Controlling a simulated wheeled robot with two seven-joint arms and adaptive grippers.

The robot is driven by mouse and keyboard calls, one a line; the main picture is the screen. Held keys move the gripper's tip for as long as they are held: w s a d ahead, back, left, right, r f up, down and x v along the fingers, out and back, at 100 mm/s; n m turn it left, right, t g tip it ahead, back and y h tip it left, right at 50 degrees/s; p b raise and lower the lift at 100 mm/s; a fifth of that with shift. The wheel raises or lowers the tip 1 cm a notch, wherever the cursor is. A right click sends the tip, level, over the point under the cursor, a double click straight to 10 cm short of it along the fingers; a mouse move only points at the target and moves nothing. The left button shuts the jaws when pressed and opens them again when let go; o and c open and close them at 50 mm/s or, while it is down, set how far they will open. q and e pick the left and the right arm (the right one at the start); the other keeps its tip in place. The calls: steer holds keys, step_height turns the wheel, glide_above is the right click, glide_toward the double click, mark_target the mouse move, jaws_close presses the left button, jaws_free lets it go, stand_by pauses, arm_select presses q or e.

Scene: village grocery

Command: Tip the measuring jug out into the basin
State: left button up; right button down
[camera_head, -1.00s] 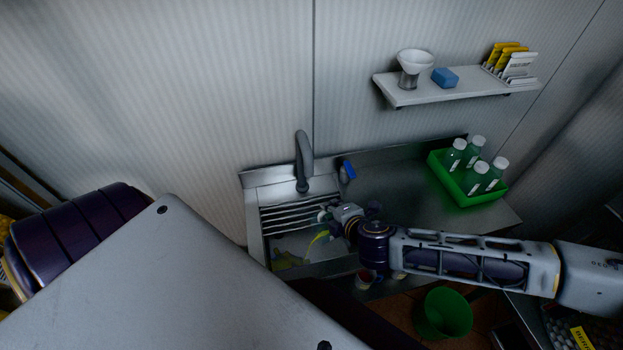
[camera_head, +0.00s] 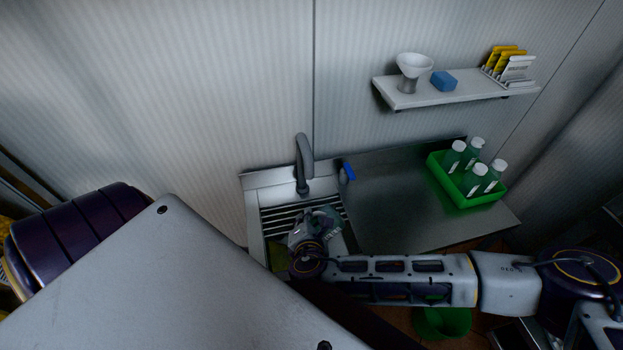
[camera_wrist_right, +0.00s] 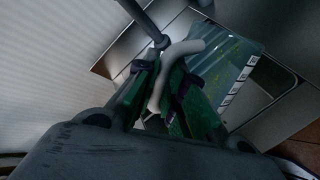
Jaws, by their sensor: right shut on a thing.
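The measuring jug (camera_wrist_right: 232,75) is clear with a pale curved handle and dark-and-white marks on its side, seen in the right wrist view. My right gripper (camera_wrist_right: 170,92) is shut on its handle, green pads on both sides. In the head view my right gripper (camera_head: 325,219) is over the basin (camera_head: 254,222), a steel sink with slats across its back part. The gripper and wrist hide most of the jug there, so I cannot tell its tilt or what it holds. My left gripper is out of view.
A green crate (camera_head: 463,193) of bottles stands on the right of the steel counter (camera_head: 395,205), whose middle is clear. A shelf (camera_head: 450,92) hangs above; a green bin (camera_head: 440,322) is below.

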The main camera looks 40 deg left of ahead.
steer(key=shift+w+d, duration=0.1)
stand_by(0.3)
steer(key=shift+s+a+f+n+t+b, duration=0.25)
steer(key=shift+s+a+t, duration=0.1)
steer(key=shift+s, duration=0.2)
steer(key=shift+s+a+f+n+t+b, duration=0.15)
steer(key=shift+s+a+t+b, duration=0.15)
steer(key=shift+s, duration=0.2)
steer(key=shift+w+d+r+p, duration=0.2)
steer(key=shift+w+r+p, duration=0.15)
steer(key=shift+w, duration=0.1)
steer(key=shift+w+d+r+m+g+p, duration=0.15)
steer(key=shift+w+d+m+g+p, duration=0.1)
steer(key=shift+w+d+m+g, duration=0.3)
steer(key=shift+w+d+r+m+g+p, duration=0.1)
steer(key=shift+w+d+m+g+p, duration=0.25)
steer(key=shift+w, duration=0.35)
steer(key=shift+w+g, duration=0.2)
steer(key=shift+g, duration=0.05)
steer(key=shift+s+f, duration=0.1)
steer(key=shift+w+d, duration=0.1)
steer(key=shift+w, duration=0.15)
